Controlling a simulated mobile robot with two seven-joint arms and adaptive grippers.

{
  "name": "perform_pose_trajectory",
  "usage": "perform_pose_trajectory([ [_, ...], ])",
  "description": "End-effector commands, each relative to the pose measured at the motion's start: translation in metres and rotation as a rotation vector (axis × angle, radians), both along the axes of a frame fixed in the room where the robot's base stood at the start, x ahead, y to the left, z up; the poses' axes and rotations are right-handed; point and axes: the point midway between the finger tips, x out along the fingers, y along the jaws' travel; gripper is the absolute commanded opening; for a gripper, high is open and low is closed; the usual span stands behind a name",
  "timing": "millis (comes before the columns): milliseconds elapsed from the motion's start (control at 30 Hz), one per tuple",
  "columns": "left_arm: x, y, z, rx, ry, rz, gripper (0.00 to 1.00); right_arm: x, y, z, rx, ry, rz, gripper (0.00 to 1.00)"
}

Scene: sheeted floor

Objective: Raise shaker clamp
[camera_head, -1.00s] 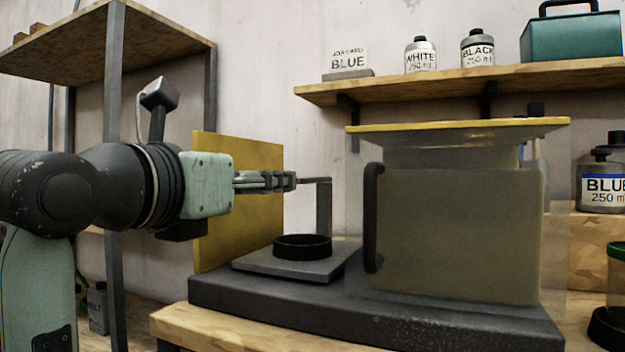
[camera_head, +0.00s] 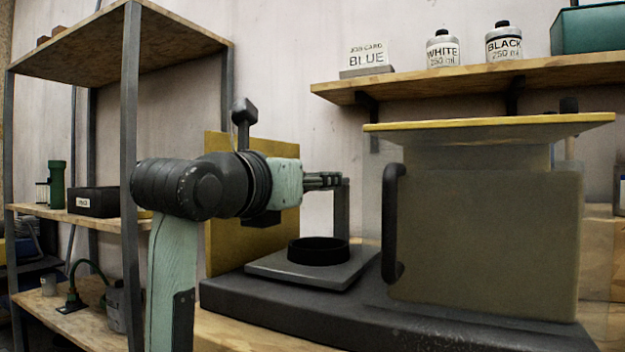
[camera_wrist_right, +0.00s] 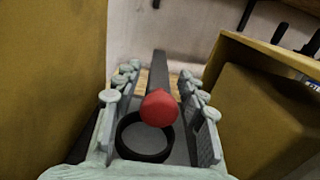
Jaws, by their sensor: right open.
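The shaker (camera_head: 290,310) is a dark base with a grey platform (camera_head: 270,268) holding a black ring (camera_head: 318,250). A grey clamp post (camera_head: 342,215) rises behind the ring. My right gripper (camera_head: 325,181) is level above the ring, its tips close to the top of the post. In the right wrist view my open right gripper (camera_wrist_right: 160,84) has a finger on each side of a red knob (camera_wrist_right: 158,107) and the grey clamp bar (camera_wrist_right: 160,72). The black ring (camera_wrist_right: 145,138) lies below. Contact with the knob cannot be told. My left gripper is not in view.
A yellow panel (camera_head: 220,240) stands beside my right arm. A tinted box (camera_head: 480,240) with a black handle (camera_head: 390,222) and yellow lid (camera_head: 490,124) stands on the right. A shelf rack (camera_head: 130,150) is at left. A wall shelf (camera_head: 450,80) holds labelled bottles.

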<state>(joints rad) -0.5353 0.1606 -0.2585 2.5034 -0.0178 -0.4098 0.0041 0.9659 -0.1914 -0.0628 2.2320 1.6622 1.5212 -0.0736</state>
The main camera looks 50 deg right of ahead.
Motion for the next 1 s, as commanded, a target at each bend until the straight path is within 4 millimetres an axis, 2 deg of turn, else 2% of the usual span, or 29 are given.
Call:
perform_pose_trajectory([
  [167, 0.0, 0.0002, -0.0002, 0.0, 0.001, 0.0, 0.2, 0.0002, 0.0, 0.0001, 0.0, 0.0, 0.0, 0.41],
  [200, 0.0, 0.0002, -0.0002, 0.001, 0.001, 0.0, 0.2, 0.0002, 0.0, 0.0001, 0.0, 0.0, 0.0, 0.39],
  [500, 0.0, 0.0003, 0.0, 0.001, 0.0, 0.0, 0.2, 0.0002, 0.0003, 0.0001, 0.0, 0.0, 0.001, 0.02],
  [533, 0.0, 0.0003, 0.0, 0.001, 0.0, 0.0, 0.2, 0.0001, 0.0002, 0.0001, 0.0, 0.0, 0.001, 0.0],
  [900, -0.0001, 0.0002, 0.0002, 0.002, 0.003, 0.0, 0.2, 0.0002, -0.0003, 0.0006, 0.002, 0.001, 0.001, 0.0],
  [1000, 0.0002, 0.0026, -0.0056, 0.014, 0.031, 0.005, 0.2, 0.0002, -0.0021, 0.0019, 0.006, 0.002, 0.001, 0.0],
])
